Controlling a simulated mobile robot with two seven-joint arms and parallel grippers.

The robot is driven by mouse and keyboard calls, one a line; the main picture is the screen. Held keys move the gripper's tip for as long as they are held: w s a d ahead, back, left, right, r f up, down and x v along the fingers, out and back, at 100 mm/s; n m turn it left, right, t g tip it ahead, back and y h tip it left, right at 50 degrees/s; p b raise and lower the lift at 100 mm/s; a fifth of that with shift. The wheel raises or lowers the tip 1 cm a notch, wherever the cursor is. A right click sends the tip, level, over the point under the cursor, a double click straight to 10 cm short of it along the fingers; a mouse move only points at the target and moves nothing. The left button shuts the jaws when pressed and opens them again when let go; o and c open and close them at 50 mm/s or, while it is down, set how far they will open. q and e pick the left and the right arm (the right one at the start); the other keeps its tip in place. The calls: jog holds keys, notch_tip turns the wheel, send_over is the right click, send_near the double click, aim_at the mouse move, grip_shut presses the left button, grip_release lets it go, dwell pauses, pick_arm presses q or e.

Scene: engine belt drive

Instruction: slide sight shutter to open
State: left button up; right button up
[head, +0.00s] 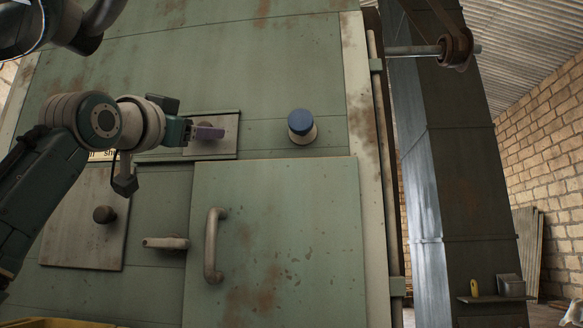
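The sight shutter (225,148), a small grey-brown plate, sits between thin dark rails on the upper part of the green machine front. The lower rail runs further left, behind my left arm. My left gripper (208,133) reaches in from the left, with its tip in front of the plate. I cannot tell whether the fingers touch or hold anything. A pale label (103,156) below the wrist is mostly covered by my arm. My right gripper is not in view.
A blue-topped round knob (301,126) stands right of the shutter. Below are a large door (290,240) with a vertical handle (213,246), a lever (166,243), and a smaller hatch (85,235) with a round knob (104,214). A shaft and belt (452,45) are at upper right.

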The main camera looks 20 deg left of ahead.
pick_arm(q)
jog(key=shift+w, duration=0.1)
jog(key=shift+c, duration=0.2)
grip_shut()
dwell(0.4)
jog(key=shift+a, duration=0.1)
dwell(0.8)
